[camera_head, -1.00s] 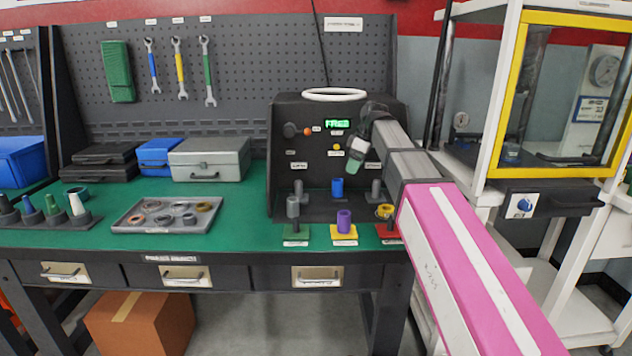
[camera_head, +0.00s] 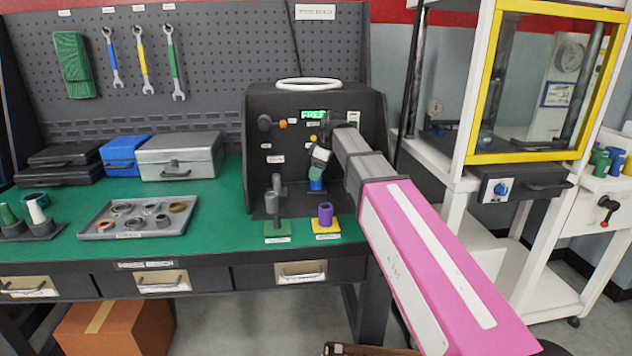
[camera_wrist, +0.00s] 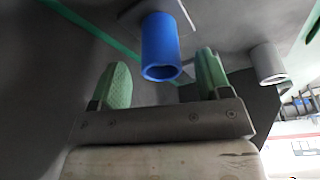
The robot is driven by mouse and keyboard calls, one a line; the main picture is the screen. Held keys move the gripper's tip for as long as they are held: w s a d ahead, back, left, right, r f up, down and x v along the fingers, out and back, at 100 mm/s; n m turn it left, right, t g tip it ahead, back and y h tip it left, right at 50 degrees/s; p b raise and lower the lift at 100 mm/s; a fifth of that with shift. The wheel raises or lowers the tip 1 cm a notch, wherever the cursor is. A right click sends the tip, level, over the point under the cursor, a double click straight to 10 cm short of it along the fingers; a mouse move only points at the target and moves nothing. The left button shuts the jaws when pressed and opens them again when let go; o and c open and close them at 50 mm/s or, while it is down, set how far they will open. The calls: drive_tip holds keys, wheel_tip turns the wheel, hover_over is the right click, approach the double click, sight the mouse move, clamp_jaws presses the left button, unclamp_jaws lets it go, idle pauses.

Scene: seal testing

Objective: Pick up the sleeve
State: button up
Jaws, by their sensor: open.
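A blue sleeve (camera_head: 316,185) stands upright in the bay of the dark test machine (camera_head: 262,103). In the wrist view the blue sleeve (camera_wrist: 160,50) appears between and slightly beyond my two green fingertips, with a gap on each side. My gripper (camera_head: 319,168) is open and empty, just above the blue sleeve, and hides its upper part in the head view. A purple sleeve (camera_head: 325,214) stands on a yellow base in front of the machine. A grey cylinder (camera_head: 272,206) stands on a green base to its left.
A grey post (camera_wrist: 266,62) stands right of the blue sleeve in the wrist view. A grey tray (camera_head: 99,230) with several rings lies left on the green bench. A yellow-framed press (camera_head: 484,90) stands right. Bare bench lies between tray and machine.

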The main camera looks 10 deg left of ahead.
drive_tip(key=shift+x, duration=1.9)
drive_tip(key=c, duration=1.2)
drive_tip(key=shift+r, duration=0.15)
